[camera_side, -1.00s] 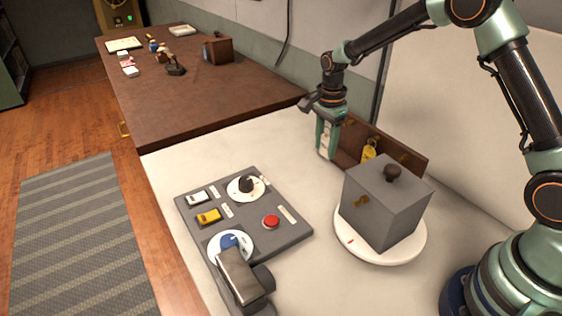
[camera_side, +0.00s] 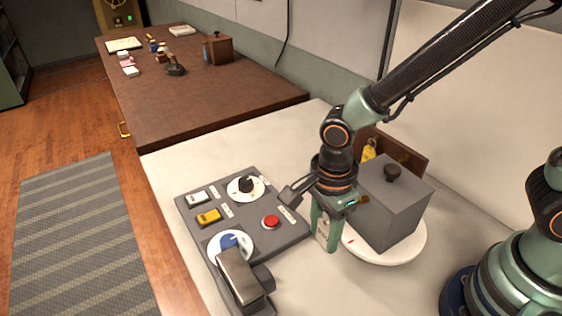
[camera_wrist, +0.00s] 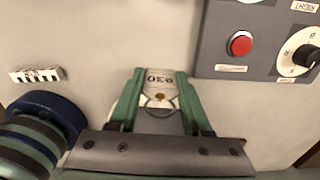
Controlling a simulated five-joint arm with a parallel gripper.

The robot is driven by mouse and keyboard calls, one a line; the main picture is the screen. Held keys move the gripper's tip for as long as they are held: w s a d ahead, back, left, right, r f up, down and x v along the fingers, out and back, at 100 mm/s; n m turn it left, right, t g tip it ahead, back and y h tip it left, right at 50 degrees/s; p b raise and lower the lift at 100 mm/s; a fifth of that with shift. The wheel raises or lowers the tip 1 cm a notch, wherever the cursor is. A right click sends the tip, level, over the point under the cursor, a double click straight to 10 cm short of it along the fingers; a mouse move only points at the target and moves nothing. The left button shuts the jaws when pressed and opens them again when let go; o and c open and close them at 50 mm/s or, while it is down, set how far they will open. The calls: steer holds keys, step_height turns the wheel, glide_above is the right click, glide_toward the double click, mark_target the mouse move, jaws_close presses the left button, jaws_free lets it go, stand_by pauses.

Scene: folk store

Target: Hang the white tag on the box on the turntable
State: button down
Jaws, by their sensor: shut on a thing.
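My gripper (camera_side: 326,236) is shut on the white tag (camera_side: 322,229), which hangs upright between the fingers just left of the box. In the wrist view the tag (camera_wrist: 160,76) sits between the green fingers (camera_wrist: 160,88), with dark printed characters and a thin ring at its near end. The grey box (camera_side: 395,213) with a dark knob on top stands on the round white turntable (camera_side: 388,258). A small brass hook (camera_side: 363,200) on its front face is partly covered by my gripper. I cannot tell whether the ring touches the hook.
A wooden rack (camera_side: 404,156) with a yellow tag (camera_side: 369,149) stands behind the box. A grey control panel (camera_side: 258,196) with a red button (camera_side: 271,222), switches and dials lies left of my gripper. A brown table (camera_side: 200,100) with small objects is farther back.

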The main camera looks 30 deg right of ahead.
steer(key=shift+s+d+f, duration=0.1)
steer(key=shift+d+f, duration=0.1)
steer(key=shift+d, duration=1.35)
steer(key=shift+d+f, duration=0.15)
steer(key=shift+d, duration=1.35)
steer(key=shift+d+f, duration=0.2)
steer(key=shift+d, duration=0.35)
steer(key=shift+c, duration=1.4)
jaws_free()
steer(key=shift+r, duration=0.1)
